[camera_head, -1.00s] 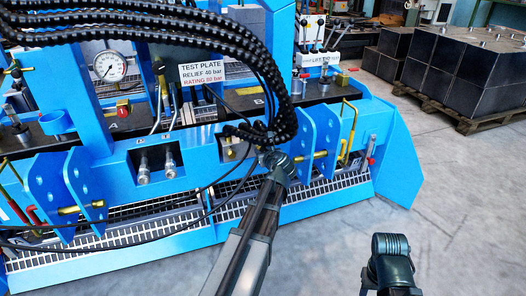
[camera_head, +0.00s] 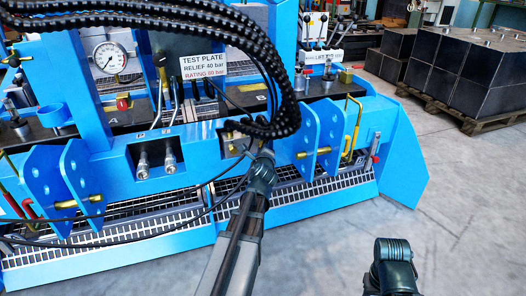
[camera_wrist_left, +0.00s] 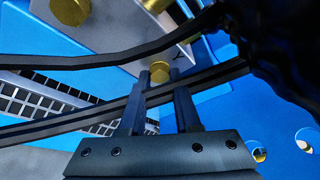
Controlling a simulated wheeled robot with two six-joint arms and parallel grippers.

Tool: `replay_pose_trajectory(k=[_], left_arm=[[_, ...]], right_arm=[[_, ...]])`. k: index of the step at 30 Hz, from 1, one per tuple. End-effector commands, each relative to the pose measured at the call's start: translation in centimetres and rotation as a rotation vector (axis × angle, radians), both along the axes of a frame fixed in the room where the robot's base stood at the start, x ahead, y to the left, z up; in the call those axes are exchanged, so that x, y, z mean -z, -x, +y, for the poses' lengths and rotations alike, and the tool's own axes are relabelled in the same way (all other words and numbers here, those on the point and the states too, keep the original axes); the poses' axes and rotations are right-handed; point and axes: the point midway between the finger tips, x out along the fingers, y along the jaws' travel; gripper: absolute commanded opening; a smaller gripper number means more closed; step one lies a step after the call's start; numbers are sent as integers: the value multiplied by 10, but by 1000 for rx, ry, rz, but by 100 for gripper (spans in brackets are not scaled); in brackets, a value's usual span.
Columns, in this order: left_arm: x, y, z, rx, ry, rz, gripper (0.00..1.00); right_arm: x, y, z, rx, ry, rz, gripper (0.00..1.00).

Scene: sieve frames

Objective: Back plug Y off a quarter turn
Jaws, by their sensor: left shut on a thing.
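A brass plug, taken to be plug Y (camera_wrist_left: 160,71), sits on a grey plate (camera_wrist_left: 118,20) in the left wrist view, beside a dark mark that resembles a Y. My left gripper (camera_wrist_left: 161,82) has its two dark fingers on either side of the plug and is shut on it. How far the plug is turned cannot be told. In the head view my left arm reaches up to the small plate (camera_head: 231,148) on the blue frame; black hoses partly hide its fingers there. My right gripper is not seen; only part of my right arm shows at the lower right.
Thick black hoses (camera_head: 285,85) hang over the work spot, and thin cables cross the left wrist view. Blue lugs with brass pins (camera_head: 328,135) stand to the right. Another brass fitting (camera_wrist_left: 72,8) is close by. Open floor (camera_head: 460,200) lies at right.

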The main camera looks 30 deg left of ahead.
Motion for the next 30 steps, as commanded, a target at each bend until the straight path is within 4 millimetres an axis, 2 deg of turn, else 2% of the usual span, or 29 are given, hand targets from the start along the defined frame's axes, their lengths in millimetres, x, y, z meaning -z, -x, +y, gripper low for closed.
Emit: replay_pose_trajectory(k=[7,24,25,30], left_arm=[[2,2,0,-2,57,-61,0],[1,1,0,-2,74,-82,0],[1,1,0,-2,74,-82,33],[1,1,0,-1,73,-83,61]], right_arm=[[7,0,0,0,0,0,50],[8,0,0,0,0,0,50],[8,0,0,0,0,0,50],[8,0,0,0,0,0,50]])
